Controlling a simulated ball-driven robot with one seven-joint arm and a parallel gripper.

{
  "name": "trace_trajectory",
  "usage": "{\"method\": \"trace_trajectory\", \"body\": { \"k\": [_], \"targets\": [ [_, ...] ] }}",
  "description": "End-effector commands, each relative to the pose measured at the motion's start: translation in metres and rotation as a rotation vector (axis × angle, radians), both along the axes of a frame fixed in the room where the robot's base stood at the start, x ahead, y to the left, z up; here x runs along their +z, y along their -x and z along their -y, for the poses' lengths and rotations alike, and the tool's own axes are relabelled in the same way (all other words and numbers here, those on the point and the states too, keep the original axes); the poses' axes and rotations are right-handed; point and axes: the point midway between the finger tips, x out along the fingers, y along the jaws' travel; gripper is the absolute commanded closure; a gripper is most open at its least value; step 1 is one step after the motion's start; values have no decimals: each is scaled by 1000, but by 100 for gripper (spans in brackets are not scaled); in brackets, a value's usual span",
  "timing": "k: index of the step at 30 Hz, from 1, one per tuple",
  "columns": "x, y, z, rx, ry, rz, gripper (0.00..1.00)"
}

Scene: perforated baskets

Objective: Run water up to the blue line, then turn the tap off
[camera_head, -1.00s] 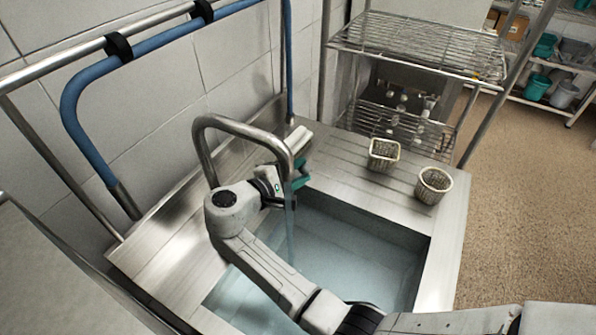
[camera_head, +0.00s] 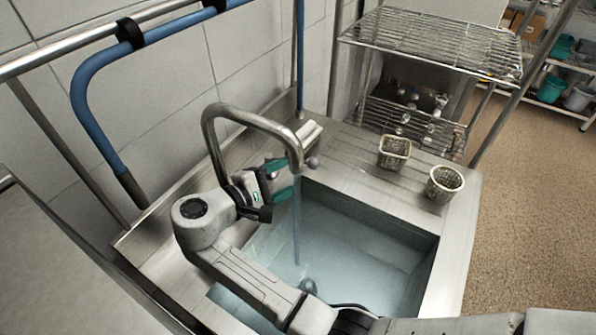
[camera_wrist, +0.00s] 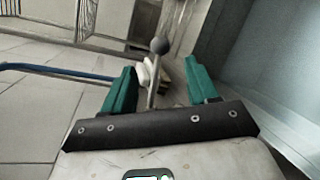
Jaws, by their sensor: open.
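The steel tap's arched spout (camera_head: 250,118) stands over the sink (camera_head: 428,262), and a stream of water (camera_head: 297,225) falls from it. Bluish water (camera_head: 345,255) lies in the basin; I cannot make out a blue line. A lever with a round grey knob (camera_head: 313,162) is just right of the spout's end. It also shows in the wrist view as a dark knob (camera_wrist: 160,46) on a thin stem. My gripper (camera_head: 284,179) has teal fingers, spread apart and empty, by the spout. In the wrist view my gripper (camera_wrist: 160,85) has the lever between and beyond its fingertips; contact is not visible.
Two small perforated baskets, one (camera_head: 394,152) nearer the wall and one (camera_head: 444,184) near the counter's right edge, stand on the drainboard. A wire rack (camera_head: 430,45) rises behind. A blue pipe (camera_head: 90,110) runs along the tiled wall.

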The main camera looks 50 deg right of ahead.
Motion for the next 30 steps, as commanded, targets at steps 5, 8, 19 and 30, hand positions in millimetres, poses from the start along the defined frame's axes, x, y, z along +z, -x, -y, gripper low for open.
{"method": "trace_trajectory", "body": {
  "k": [5, 8, 19, 30],
  "targets": [
    [4, -2, -23, 2, 0, 0, 41],
    [6, -1, -30, 1, -1, -1, 41],
    [7, -1, -31, 1, -1, -1, 47],
    [-32, 83, 17, -81, -392, 142, 82]
  ]
}}
